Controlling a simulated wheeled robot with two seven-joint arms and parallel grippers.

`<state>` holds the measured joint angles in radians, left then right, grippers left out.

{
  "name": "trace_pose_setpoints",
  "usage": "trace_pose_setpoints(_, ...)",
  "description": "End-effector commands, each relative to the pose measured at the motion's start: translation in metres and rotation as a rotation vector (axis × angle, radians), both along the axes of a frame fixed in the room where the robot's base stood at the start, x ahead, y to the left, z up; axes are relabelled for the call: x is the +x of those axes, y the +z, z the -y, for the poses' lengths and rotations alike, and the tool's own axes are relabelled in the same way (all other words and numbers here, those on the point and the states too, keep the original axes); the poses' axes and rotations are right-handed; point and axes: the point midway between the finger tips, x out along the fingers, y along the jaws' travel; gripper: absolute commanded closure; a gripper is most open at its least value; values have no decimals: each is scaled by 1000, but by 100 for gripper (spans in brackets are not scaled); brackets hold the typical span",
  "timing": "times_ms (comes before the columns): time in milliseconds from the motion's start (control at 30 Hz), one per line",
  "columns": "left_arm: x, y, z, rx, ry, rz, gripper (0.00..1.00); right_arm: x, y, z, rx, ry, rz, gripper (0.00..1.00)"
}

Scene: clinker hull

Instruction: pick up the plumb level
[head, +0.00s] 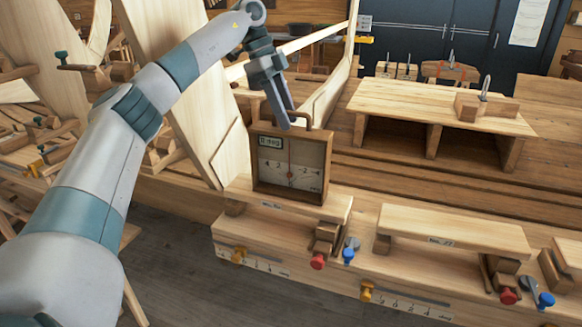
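The plumb level (262,180) is a wooden box with a dial face, a needle, a small display and a handle on top. It stands upright on a light wooden block near the middle of the head view. My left gripper (285,122) points down at the top of the plumb level, with its fingertips at the handle. It partly covers the handle, and I cannot tell whether the fingers touch or grip it. The fingers look close together, but their gap is not clear. My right gripper is not in view.
The plumb level's block (325,207) sits on a long beam with red, blue and yellow knobs. A second block (455,233) is to its right. A small wooden bench (430,100) stands behind on the right. Tall planks (185,90) rise just left of the level.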

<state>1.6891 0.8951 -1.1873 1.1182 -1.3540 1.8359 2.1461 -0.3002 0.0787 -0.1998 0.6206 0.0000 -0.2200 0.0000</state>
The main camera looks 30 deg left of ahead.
Motion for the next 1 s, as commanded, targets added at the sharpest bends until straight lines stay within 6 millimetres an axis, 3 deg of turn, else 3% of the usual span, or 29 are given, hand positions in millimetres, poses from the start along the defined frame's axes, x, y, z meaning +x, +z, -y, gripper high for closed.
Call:
trace_pose_setpoints(267, 5, -22, 9, 1, 0, -4, 69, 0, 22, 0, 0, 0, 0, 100)
trace_pose_setpoints(500, 7, -44, 18, 0, -1, 0, 69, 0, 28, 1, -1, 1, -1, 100)
trace_pose_setpoints(967, 7, -46, 18, 0, 0, 0, 69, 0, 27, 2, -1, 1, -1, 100)
trace_pose_setpoints(1000, 7, -46, 18, 0, 0, 0, 74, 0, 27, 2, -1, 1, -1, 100)
